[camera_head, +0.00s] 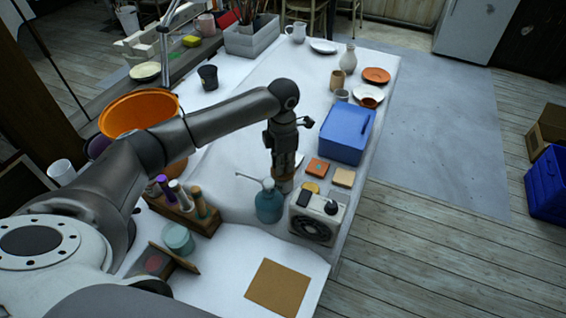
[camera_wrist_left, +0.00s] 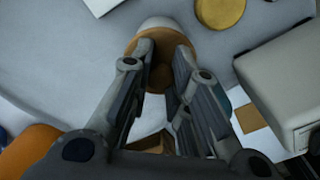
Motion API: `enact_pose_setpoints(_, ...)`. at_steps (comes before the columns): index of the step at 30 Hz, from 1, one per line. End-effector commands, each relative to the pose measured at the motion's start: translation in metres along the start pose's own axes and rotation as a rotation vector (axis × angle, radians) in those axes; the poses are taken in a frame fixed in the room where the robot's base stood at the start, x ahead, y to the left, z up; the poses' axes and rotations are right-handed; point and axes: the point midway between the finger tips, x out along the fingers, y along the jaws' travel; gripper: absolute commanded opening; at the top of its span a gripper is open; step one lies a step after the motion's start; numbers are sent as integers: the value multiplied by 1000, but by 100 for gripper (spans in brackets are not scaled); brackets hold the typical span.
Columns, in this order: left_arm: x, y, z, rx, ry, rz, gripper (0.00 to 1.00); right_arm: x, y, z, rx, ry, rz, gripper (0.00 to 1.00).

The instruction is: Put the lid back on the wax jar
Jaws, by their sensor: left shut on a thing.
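My left gripper (camera_head: 283,170) points down over the white table, just behind the blue spray bottle. It is shut on a brown round thing, which looks like the wax jar's lid (camera_wrist_left: 159,72); the fingers hide part of it. In the left wrist view the left gripper (camera_wrist_left: 166,52) has a finger on each side of it. A whitish rounded surface (camera_wrist_left: 160,23), perhaps the jar, shows just beyond the brown edge. I cannot tell whether the two touch. In the head view a brown shape (camera_head: 284,185) shows under the fingertips. My right gripper is not in view.
The blue spray bottle (camera_head: 269,205) and a grey box with a fan (camera_head: 315,225) stand close in front. A yellow disc (camera_head: 311,187), an orange tile (camera_head: 317,168) and a blue box (camera_head: 346,135) lie to the right. A teal jar (camera_head: 178,238) stands at front left.

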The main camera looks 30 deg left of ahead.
Motion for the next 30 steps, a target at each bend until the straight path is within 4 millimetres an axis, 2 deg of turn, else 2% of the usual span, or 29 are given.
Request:
enact_pose_setpoints(8,0,0,0,0,0,0,0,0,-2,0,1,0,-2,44)
enact_pose_setpoints(9,0,0,0,0,0,0,20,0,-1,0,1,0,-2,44)
enact_pose_setpoints(14,0,0,0,0,0,0,40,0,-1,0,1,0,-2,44)
enact_pose_setpoints(21,0,0,0,0,0,-1,42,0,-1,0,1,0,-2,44)
enact_pose_setpoints(26,0,0,0,0,0,-1,63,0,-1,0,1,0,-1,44)
enact_pose_setpoints(30,0,0,0,0,0,-1,64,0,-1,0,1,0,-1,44)
